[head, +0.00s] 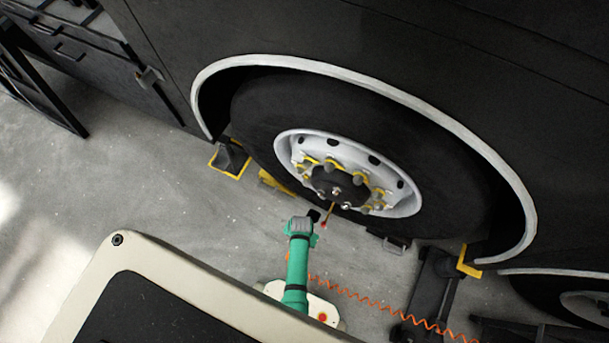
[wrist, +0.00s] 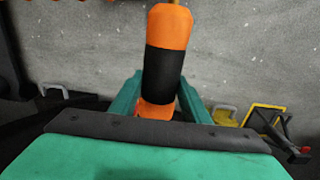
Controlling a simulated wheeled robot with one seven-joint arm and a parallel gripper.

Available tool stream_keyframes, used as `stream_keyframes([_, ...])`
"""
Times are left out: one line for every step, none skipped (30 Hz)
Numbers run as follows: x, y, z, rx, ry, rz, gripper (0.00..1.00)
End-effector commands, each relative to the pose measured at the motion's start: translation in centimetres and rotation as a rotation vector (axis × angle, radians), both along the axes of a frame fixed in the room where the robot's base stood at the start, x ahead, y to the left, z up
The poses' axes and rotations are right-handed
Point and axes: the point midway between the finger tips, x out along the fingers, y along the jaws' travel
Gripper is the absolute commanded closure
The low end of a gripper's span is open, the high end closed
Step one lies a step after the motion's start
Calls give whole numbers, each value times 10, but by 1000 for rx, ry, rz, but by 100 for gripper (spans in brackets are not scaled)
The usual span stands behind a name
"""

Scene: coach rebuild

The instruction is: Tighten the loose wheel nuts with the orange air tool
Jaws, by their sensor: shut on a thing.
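The orange air tool (wrist: 170,25) with a black band stands between the teal fingers of my gripper (wrist: 160,100) in the wrist view. The gripper is shut on it. In the head view my gripper (head: 312,220) is just below the hub, in front of the wheel (head: 290,150). A thin shaft with a red spot shows near it, its tip close to the lower hub. The wheel nuts (head: 357,181) ring the dark hub, several with yellow markers. I cannot tell which nuts are loose, or whether the tool touches one.
A coiled orange hose (head: 375,302) runs from near my arm to the lower right. Dark stands with yellow parts (head: 230,160) (head: 437,285) are on the floor either side of the wheel. The dark coach body (head: 400,50) overhangs the wheel.

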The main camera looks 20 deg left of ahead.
Motion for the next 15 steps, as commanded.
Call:
stream_keyframes([1,0,0,-1,-3,1,100])
stream_keyframes([1,0,0,-1,-4,1,100])
stream_keyframes([2,0,0,-2,-4,0,100])
stream_keyframes([3,0,0,-2,-5,-1,100])
stream_keyframes([4,0,0,-2,-5,-1,100])
stream_keyframes([6,-1,0,-2,-5,-2,100])
stream_keyframes([8,-1,0,-2,-6,-2,100])
stream_keyframes([10,-1,0,-2,-6,-2,100])
stream_keyframes([13,-1,0,-2,-6,-3,100])
stream_keyframes([15,-1,0,-2,-5,-3,100])
stream_keyframes([16,-1,0,-2,-5,-3,100])
stream_keyframes([19,-2,0,-2,-4,-4,100])
stream_keyframes([21,-2,0,-2,-4,-4,100])
stream_keyframes([24,-2,0,-2,-5,-4,100])
stream_keyframes([27,-2,0,-2,-5,-4,100])
